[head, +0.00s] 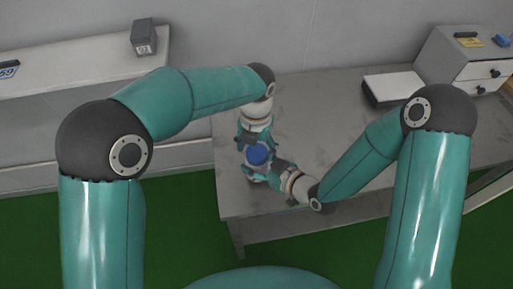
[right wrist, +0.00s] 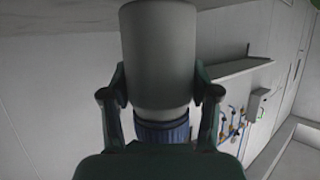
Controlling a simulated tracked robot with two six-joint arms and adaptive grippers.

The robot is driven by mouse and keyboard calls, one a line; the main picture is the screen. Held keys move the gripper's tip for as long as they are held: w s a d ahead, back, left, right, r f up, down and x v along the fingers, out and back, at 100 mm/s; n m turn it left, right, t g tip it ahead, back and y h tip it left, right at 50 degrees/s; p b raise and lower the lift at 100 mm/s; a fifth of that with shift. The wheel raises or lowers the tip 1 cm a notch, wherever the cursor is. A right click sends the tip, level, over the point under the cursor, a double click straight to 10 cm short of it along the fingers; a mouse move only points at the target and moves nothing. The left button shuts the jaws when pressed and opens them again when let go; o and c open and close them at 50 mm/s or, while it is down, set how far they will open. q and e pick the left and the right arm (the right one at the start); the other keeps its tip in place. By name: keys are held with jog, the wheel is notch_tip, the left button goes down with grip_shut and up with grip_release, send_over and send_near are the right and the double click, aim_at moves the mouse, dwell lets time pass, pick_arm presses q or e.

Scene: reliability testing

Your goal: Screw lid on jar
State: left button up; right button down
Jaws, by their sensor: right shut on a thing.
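A blue lid (head: 257,156) shows as a round disc near the front left corner of the table. My left gripper (head: 257,148) comes down from behind with its fingers around or close beside the lid; whether they grip it is too small to tell. My right gripper (head: 268,171) reaches in from the right, just below the lid, and is shut on the jar. The jar is mostly hidden in the head view. In the right wrist view, a pale grey cylinder (right wrist: 158,55) with a blue ribbed band (right wrist: 163,132) shows between my right gripper's fingers (right wrist: 160,97).
The grey table (head: 330,115) is mostly bare. At its back right are a flat white-topped item (head: 393,87) and a drawer box (head: 465,62) with small things on top. A white shelf (head: 70,65) at left holds a dark block (head: 143,38).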

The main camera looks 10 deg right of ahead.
pick_arm(q)
jog(key=shift+s, duration=0.1)
jog(key=shift+r, duration=2.2)
jog(key=shift+c, duration=0.4)
